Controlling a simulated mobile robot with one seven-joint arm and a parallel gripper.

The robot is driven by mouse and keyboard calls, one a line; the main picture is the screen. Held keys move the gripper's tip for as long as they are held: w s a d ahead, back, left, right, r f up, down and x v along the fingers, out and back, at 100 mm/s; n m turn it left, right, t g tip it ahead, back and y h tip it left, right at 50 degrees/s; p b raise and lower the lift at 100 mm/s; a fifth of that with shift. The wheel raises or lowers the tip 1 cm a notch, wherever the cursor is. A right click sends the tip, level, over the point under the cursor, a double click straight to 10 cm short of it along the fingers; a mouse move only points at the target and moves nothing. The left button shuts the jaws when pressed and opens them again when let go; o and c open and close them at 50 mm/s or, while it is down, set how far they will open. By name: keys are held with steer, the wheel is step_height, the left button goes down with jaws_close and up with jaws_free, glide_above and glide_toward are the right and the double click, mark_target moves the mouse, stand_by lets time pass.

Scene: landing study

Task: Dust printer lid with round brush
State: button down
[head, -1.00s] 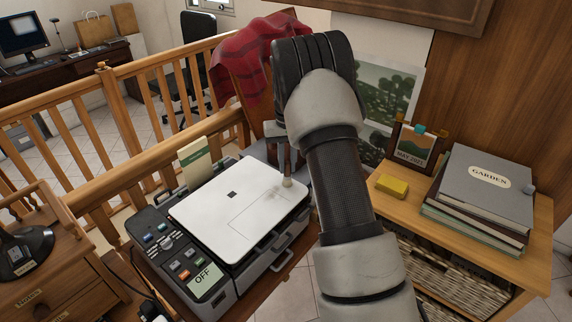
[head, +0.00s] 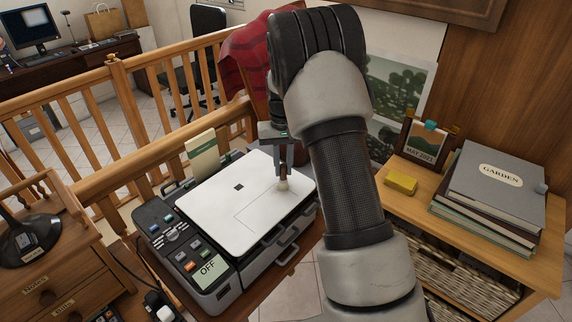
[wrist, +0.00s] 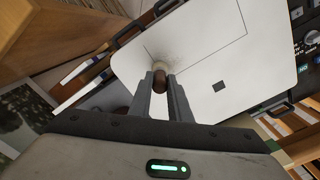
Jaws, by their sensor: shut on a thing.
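The printer has a flat white lid (head: 238,203) with a small black square and a thin outlined rectangle on it. My gripper (head: 283,172) is over the lid's right part, pointing down. It is shut on the round brush (head: 283,184), whose pale bristle end is at the lid surface. In the wrist view the brush (wrist: 160,79) shows a dark brown handle between the two fingers (wrist: 160,92). A grey dusty smudge (wrist: 165,55) lies on the white lid (wrist: 205,60) around the bristles. Whether the bristles press on the lid is hard to tell.
The printer's control panel (head: 182,247) has coloured buttons and an "OFF" label. A wooden railing (head: 130,130) runs behind it. At right, a wooden cabinet (head: 480,250) holds a yellow block (head: 400,183), a calendar (head: 424,144) and stacked books (head: 492,185). Drawers stand at left.

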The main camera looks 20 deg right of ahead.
steer(key=shift+s+a+b, duration=0.1)
steer(key=shift+s+a, duration=0.4)
steer(key=shift+a, duration=0.25)
steer(key=shift+s+a+b, duration=0.1)
steer(key=shift+s+a, duration=0.35)
steer(key=shift+a, duration=0.25)
steer(key=shift+s+a+b, duration=0.1)
steer(key=shift+s+a, duration=0.4)
steer(key=shift+a, duration=0.25)
steer(key=shift+w+a, duration=0.2)
steer(key=shift+w, duration=0.3)
steer(key=shift+w+d+p, duration=0.35)
steer(key=shift+w+d, duration=0.6)
steer(key=shift+d, duration=0.55)
steer(key=shift+w+d+p, duration=0.35)
steer(key=shift+w+d, duration=0.65)
steer(key=shift+d, duration=0.45)
steer(key=shift+w+d+p, duration=0.35)
steer(key=shift+w+d, duration=0.6)
steer(key=shift+d, duration=0.55)
steer(key=shift+s+a, duration=0.1)
